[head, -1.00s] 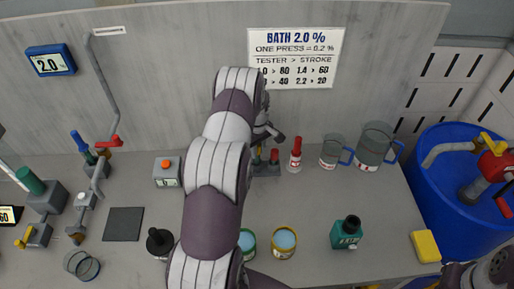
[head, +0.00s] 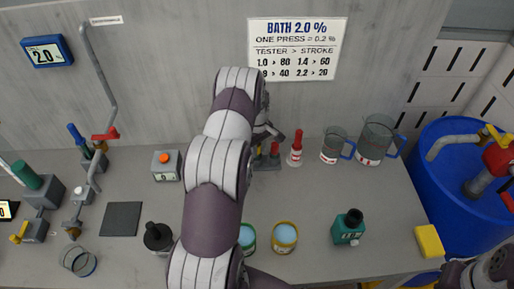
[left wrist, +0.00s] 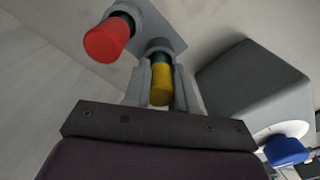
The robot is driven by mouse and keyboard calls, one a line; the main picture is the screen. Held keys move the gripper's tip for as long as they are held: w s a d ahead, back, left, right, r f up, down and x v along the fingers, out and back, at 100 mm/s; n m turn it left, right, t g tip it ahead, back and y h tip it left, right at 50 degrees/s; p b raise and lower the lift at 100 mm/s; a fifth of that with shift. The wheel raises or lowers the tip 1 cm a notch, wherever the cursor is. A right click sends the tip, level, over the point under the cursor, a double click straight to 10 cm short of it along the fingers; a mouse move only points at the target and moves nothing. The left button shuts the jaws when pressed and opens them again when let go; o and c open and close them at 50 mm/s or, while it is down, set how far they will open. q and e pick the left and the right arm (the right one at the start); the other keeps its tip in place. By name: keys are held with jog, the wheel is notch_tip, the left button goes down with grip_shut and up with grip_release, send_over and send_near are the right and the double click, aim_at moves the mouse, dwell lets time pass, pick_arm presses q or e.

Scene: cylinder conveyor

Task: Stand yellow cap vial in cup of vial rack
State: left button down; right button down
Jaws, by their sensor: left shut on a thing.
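The yellow cap vial (left wrist: 161,82) shows in the left wrist view between the fingers of my left gripper (left wrist: 160,90), which is shut on it. Its far end overlaps a grey cup of the vial rack (left wrist: 165,22); I cannot tell how deep it sits. A red cap vial (left wrist: 108,40) stands in the rack beside it. In the head view my left gripper (head: 268,130) is partly hidden by my arm, just above the vial rack (head: 268,166).
A red-topped white bottle (head: 296,152) and two clear jugs (head: 376,140) stand right of the rack. A grey box with an orange button (head: 166,168) stands to its left.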

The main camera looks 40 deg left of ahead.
pick_arm(q)
jog(key=shift+f, duration=0.15)
dwell(0.4)
jog(key=c, duration=0.8)
grip_release()
notch_tip(320, 180, up, 10)
jog(key=b, duration=0.3)
jog(key=shift+f, duration=0.2)
notch_tip(320, 180, up, 3)
jog(key=shift+r+p, duration=0.1)
jog(key=shift+p, duration=0.35)
